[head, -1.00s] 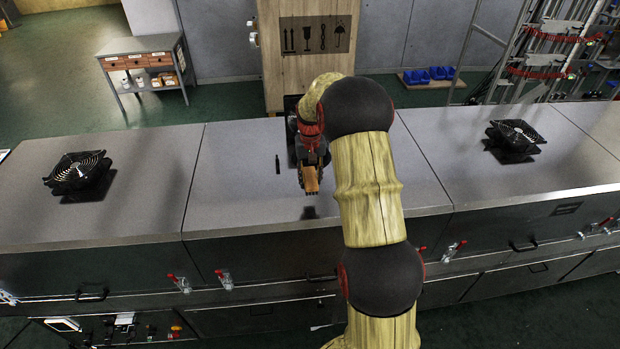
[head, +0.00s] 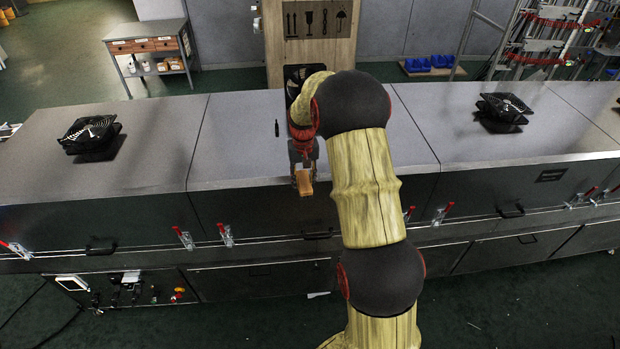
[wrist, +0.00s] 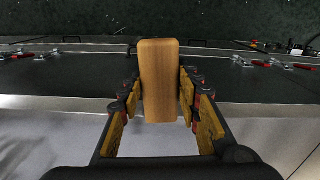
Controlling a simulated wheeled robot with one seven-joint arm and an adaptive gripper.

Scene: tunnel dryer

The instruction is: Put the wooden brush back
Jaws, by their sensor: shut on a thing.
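The wooden brush (wrist: 160,80) shows as a smooth brown wooden block in the wrist view. Its bristles are hidden there. My gripper (wrist: 160,108) is shut on it, with a yellow-padded finger on each side. In the head view the brush (head: 303,182) hangs from my gripper (head: 303,164) by the front edge of the dryer's grey top. Clear air shows around it, and it touches nothing else that I can see. No place marked for the brush can be made out.
The long dryer (head: 240,140) spans the view, with black fans at left (head: 90,134) and right (head: 503,108). A small dark upright item (head: 277,128) stands on its top. Red-handled clamps (head: 184,238) line its front. A drawer table (head: 150,50) stands behind at left.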

